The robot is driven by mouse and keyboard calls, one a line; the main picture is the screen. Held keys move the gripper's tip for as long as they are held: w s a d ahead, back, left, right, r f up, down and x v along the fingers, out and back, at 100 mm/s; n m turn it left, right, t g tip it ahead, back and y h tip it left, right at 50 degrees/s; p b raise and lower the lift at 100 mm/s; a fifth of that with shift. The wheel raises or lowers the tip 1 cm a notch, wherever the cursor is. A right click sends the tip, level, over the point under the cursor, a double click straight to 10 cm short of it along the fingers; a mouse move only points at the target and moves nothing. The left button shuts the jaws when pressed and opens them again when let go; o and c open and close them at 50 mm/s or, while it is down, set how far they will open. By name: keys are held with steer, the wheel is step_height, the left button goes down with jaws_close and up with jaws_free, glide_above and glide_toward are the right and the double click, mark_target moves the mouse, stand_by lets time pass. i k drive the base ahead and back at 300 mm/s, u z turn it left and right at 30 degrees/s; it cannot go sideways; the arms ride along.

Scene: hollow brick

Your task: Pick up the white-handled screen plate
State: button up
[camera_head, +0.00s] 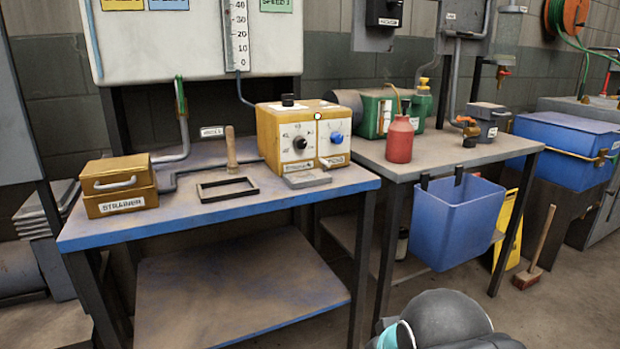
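A yellow box labelled STRAINER (122,204) stands at the left end of the blue-edged bench. A pale, whitish bar handle (115,184) is on the front of its upper part. I cannot tell whether this handle belongs to a screen plate; any plate inside the box is hidden. No other white-handled plate shows clearly. A rounded dark grey part of my arm with a teal ring shows at the bottom edge, right of centre, well away from the box. My gripper is not in view.
On the blue-edged bench (170,237) are a black rectangular frame (228,196), a wooden-handled tool (232,155), a small grey plate (307,179) and a yellow control box (299,138). A blue bin (455,225) hangs from the right-hand bench. A grey pipe runs behind the strainer box.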

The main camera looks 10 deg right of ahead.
mark_target(296, 180)
steer(key=u, duration=1.5)
steer(key=i, duration=0.9)
steer(key=z, duration=2.7)
